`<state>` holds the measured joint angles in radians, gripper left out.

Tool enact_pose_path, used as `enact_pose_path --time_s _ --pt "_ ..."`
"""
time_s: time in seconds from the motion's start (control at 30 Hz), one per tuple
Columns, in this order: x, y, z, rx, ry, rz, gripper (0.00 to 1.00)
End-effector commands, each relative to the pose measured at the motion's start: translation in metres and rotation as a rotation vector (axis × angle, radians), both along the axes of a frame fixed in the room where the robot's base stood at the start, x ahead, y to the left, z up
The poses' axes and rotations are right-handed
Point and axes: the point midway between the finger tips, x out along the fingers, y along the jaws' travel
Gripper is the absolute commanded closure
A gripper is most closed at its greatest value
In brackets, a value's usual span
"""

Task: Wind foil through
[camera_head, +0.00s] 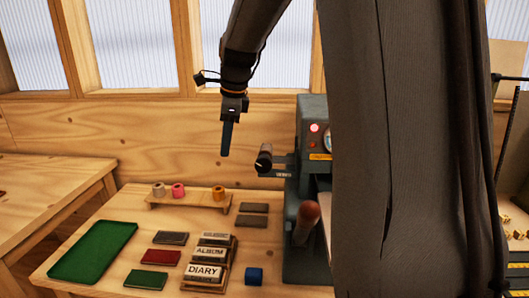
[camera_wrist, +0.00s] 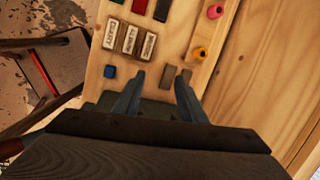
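Three foil rolls stand on a low wooden rack (camera_head: 188,201): a beige roll (camera_head: 158,189), a pink roll (camera_head: 178,191) and a gold roll (camera_head: 218,193). The wrist view also shows the pink roll (camera_wrist: 215,11) and the gold roll (camera_wrist: 199,53). A grey-green press (camera_head: 309,179) stands to their right, with a lit red lamp and a wooden-knobbed handle (camera_head: 307,214). A dark cylinder (camera_head: 264,158) sits on its left side arm; I cannot tell whether it carries foil. My gripper (camera_head: 227,154) points down in the air, left of that cylinder. Its fingers (camera_wrist: 159,77) are apart and empty. My arm hides the press's right side.
A green tray (camera_head: 93,252), stamped books (camera_head: 207,262), several dark and coloured covers and a blue block (camera_head: 254,276) lie on the wooden table. Another table (camera_head: 48,205) stands at left. A wooden wall with windows closes off the back.

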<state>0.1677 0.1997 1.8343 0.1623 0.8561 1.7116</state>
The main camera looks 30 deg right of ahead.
Motion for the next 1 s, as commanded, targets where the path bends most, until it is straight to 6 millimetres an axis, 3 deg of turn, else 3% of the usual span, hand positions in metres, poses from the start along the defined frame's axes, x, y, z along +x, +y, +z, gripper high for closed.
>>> enact_pose_path --time_s 0.03,0.1,0.3,0.47,0.8,1.0 --pt "-0.017 -0.022 0.011 -0.010 0.062 -0.045 0.62" --pt "-0.040 -0.044 0.019 -0.024 0.144 -0.098 0.62" --pt "-0.076 -0.076 0.034 -0.051 0.270 -0.186 0.62" --pt "-0.081 -0.079 0.022 -0.053 0.286 -0.196 0.62" --pt "-0.081 -0.078 -0.028 -0.052 0.285 -0.194 0.62" --pt "-0.080 -0.078 -0.041 -0.053 0.282 -0.193 0.62"
